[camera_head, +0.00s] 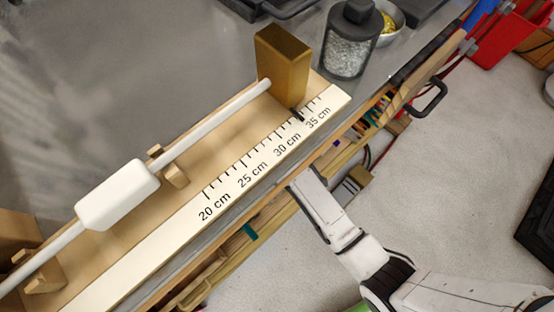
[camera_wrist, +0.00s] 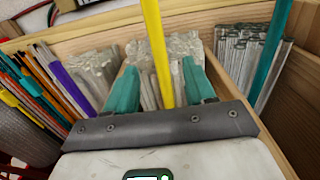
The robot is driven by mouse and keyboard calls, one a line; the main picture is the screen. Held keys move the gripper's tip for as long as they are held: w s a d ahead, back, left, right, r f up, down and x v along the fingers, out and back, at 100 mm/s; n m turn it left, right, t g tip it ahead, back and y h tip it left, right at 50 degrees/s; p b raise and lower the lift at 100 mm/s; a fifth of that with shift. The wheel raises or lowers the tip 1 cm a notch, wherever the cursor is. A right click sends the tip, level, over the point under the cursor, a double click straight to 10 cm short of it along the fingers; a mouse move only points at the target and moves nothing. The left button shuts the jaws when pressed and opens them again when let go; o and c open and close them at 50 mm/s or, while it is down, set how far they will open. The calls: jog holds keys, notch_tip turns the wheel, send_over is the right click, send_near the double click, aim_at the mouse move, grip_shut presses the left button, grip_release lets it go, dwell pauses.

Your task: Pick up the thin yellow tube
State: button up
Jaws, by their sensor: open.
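The thin yellow tube (camera_wrist: 157,50) stands nearly upright in the wrist view, running from the top edge down to behind the dark bar of my gripper. My gripper (camera_wrist: 160,68) is open, with one teal finger on each side of the tube. Neither finger appears to touch it. The tube's lower end is hidden by the gripper. In the head view my arm reaches to the table's front edge, and the gripper's fingers cannot be made out there.
A wooden compartment box (camera_wrist: 215,30) holds bundles of clear glass rods (camera_wrist: 243,58). A teal tube (camera_wrist: 272,55) stands at right; purple (camera_wrist: 74,88) and orange rods are at left. On the table are a ruler board (camera_head: 262,160), a lidded jar (camera_head: 350,52) and a bowl (camera_head: 393,18).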

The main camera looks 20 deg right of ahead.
jog(key=f+b, duration=0.1)
jog(key=f, duration=0.6)
jog(key=shift+w+f+b, duration=0.2)
jog(key=shift+b, duration=0.1)
grip_shut()
